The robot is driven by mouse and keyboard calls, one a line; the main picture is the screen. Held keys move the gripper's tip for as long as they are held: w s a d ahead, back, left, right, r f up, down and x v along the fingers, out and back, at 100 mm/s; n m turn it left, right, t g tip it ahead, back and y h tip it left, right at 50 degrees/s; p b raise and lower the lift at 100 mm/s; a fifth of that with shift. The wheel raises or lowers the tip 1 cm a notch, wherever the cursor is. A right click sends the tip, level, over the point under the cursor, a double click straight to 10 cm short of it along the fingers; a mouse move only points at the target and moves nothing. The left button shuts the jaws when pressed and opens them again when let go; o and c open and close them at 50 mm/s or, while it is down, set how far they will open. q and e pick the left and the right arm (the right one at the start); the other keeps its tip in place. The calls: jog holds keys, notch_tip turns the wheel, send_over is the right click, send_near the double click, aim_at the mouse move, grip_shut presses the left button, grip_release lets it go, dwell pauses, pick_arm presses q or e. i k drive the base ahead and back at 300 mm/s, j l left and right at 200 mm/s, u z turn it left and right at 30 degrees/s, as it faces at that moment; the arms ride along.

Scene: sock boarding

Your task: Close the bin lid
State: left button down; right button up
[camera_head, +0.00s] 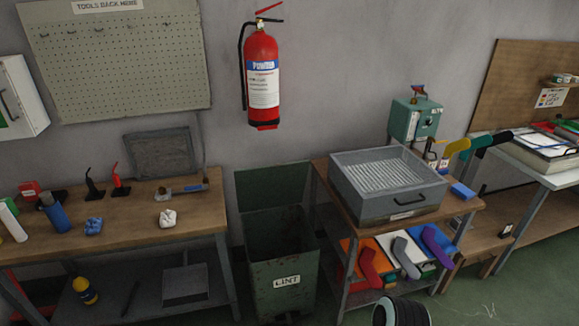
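The green bin (282,285) marked "LINT" stands on the floor between the left workbench and the right table. Its lid (272,187) is open, standing upright behind the bin's mouth near the wall. The inside of the bin looks dark, and I cannot tell what is in it. Neither of my grippers shows in the head view.
The left workbench (120,222) and the right table (335,200) flank the bin closely. A grey tray (388,205) sits on the right table, with socks on the shelf below. A fire extinguisher (262,80) hangs on the wall above the bin.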

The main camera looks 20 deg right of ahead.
aim_at(276, 185)
jog(key=z, duration=0.4)
jog(key=j+z, duration=0.15)
jog(key=z, duration=0.25)
jog(key=i+j+z, duration=0.1)
jog(key=z, duration=0.3)
jog(key=j+z, duration=0.1)
jog(key=z, duration=0.3)
jog(key=j+z, duration=0.35)
jog(key=k+j+z, duration=0.1)
jog(key=j+z, duration=0.2)
jog(key=k+j+z, duration=0.1)
jog(key=j+z, duration=0.25)
jog(key=l, duration=0.1)
